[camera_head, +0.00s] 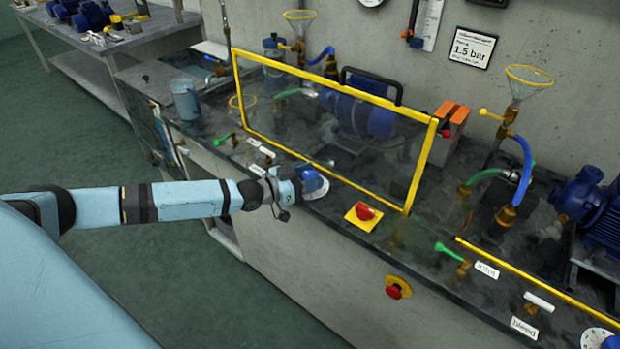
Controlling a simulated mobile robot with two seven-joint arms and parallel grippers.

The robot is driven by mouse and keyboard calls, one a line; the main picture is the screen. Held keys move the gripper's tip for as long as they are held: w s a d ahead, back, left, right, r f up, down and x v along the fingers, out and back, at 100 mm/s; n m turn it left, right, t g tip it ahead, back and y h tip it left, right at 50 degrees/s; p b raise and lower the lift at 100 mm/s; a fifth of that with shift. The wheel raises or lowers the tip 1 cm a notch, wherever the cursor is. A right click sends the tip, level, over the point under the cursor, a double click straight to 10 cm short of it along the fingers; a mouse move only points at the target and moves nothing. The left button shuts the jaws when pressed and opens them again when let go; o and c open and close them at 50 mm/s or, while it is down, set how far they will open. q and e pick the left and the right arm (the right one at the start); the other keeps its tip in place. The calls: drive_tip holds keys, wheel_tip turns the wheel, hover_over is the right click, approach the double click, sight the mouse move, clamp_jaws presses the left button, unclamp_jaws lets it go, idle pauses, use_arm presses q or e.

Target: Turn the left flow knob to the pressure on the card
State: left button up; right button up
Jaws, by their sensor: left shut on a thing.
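The left flow knob's round white-and-blue dial (318,189) sits on the front ledge of the bench, before the clear guard. My left gripper (300,183) is shut on the knob and hides most of it, so its pointer cannot be read. The card (472,47) on the wall reads "1.5 bar". A round gauge (370,2) at the top edge is cut off and its needle cannot be read. My right gripper is not in view.
A yellow-framed clear guard (335,122) stands just behind the knob, with a blue pump behind it. A red knob on a yellow plate (363,213) lies right of my gripper. A red stop button (397,288) is on the bench front.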

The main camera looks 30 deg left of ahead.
use_arm(q)
drive_tip(key=o, duration=0.9)
drive_tip(key=shift+s, duration=0.1)
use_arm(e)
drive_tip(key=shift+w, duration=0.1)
use_arm(q)
drive_tip(key=p+v, duration=0.1)
drive_tip(key=v, duration=1.2)
drive_tip(key=shift+s+a+p, duration=0.2)
drive_tip(key=shift+p, duration=0.2)
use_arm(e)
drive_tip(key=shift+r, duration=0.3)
